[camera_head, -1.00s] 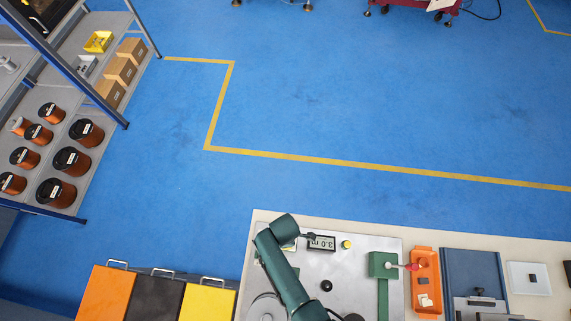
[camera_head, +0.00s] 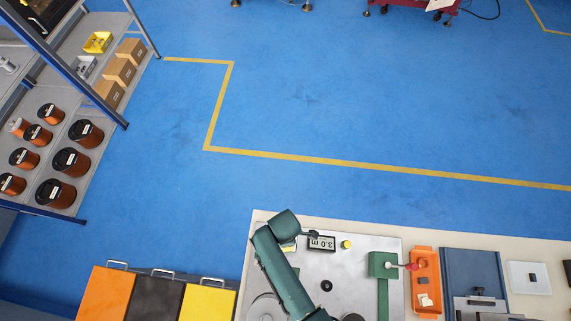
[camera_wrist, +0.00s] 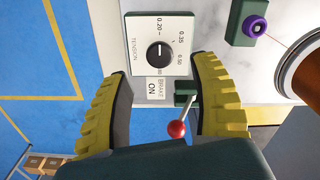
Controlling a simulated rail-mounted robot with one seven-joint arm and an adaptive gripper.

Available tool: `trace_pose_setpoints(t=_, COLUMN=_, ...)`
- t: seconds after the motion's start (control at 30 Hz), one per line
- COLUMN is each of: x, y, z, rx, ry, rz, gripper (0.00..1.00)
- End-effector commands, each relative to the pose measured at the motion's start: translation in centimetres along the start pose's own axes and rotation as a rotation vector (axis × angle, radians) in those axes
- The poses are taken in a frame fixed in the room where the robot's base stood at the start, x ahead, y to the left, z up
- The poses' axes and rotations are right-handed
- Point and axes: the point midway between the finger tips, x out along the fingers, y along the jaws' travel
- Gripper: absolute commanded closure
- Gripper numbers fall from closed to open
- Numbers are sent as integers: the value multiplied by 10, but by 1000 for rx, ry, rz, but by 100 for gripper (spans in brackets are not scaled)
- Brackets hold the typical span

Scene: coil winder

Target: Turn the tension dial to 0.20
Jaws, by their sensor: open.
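The tension dial (camera_wrist: 160,50) is a round black knob on a white plate marked TENSION, in the upper middle of the wrist view. Its printed marks include 0.20, 0.35 and 0.50. A short light pointer line shows on the knob, but I cannot read its setting surely. My gripper (camera_wrist: 161,68) is open, with one yellow-backed finger on each side of the dial plate in the picture. Nothing is seen between the pads in contact with them. In the head view my green arm hides the dial, and my gripper cannot be made out.
A lever with a red ball (camera_wrist: 177,129) stands beside the BRAKE ON label (camera_wrist: 154,88), between the fingers in the picture. A purple-ringed part (camera_wrist: 255,27) and a copper spool (camera_wrist: 304,75) are at right. A length display (camera_head: 321,243) reads 3.0 m, upside down.

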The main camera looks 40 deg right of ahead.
Motion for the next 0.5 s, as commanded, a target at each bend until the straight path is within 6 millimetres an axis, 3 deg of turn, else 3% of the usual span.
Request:
trace_pose_setpoints(t=0.1, x=-30, y=0, z=0, rx=0, ry=2, rz=3, gripper=38)
trace_pose_setpoints(t=0.23, x=-54, y=0, z=0, rx=0, ry=1, rz=1, gripper=38)
trace_pose_setpoints(t=0.5, x=-65, y=0, z=0, rx=0, ry=0, rz=-1, gripper=38)
